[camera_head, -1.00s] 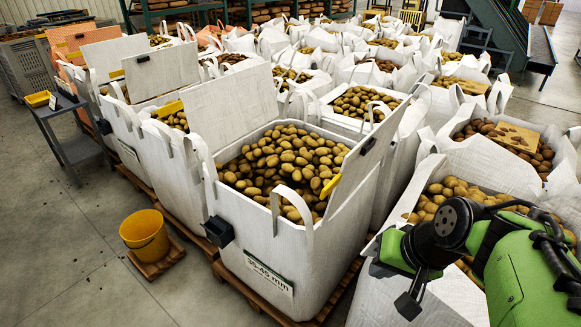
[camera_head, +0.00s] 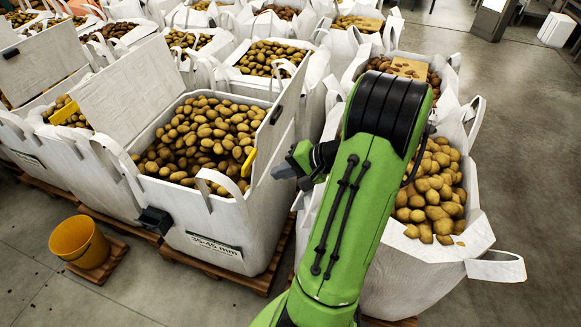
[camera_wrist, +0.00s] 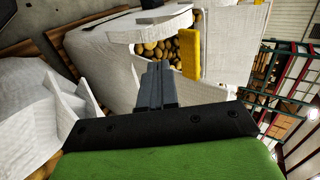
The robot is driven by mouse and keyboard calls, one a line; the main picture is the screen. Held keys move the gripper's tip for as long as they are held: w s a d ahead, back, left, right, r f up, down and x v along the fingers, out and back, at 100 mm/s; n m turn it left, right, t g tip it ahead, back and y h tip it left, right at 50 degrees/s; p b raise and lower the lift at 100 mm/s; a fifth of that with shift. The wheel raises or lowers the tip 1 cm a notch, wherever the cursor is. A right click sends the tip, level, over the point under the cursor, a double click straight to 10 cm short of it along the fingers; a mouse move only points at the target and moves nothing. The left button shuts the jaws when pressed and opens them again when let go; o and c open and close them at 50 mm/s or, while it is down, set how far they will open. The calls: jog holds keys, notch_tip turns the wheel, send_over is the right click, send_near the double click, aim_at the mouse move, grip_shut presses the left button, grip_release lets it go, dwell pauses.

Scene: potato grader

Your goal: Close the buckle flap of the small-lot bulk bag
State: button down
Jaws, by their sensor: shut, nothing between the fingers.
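The open white bulk bag (camera_head: 225,232), labelled "35-45 mm", is full of potatoes. One white flap (camera_head: 278,128) stands raised along its right side, with a yellow tab (camera_head: 249,163) and a small dark fitting (camera_head: 275,115). A black buckle block (camera_head: 155,220) sits at the bag's front left corner. My gripper (camera_head: 286,170) is shut and empty, just right of the raised flap's front part. In the wrist view, my closed fingers (camera_wrist: 157,75) point toward the bag, with the yellow tab (camera_wrist: 190,55) close by to the right. I cannot tell whether they touch the flap.
A white panel (camera_head: 122,80) stands up at the bag's left side. A neighbouring bag of potatoes (camera_head: 400,265) lies under and right of my arm. Several more bags stand behind. A yellow bucket (camera_head: 80,243) stands on a small pallet at the left; floor is free at right.

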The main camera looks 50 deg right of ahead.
jog(key=w+a, duration=0.2)
jog(key=w, duration=0.3)
jog(key=shift+w+f, duration=0.4)
jog(key=shift+f, duration=0.05)
jog(key=shift+a, duration=0.1)
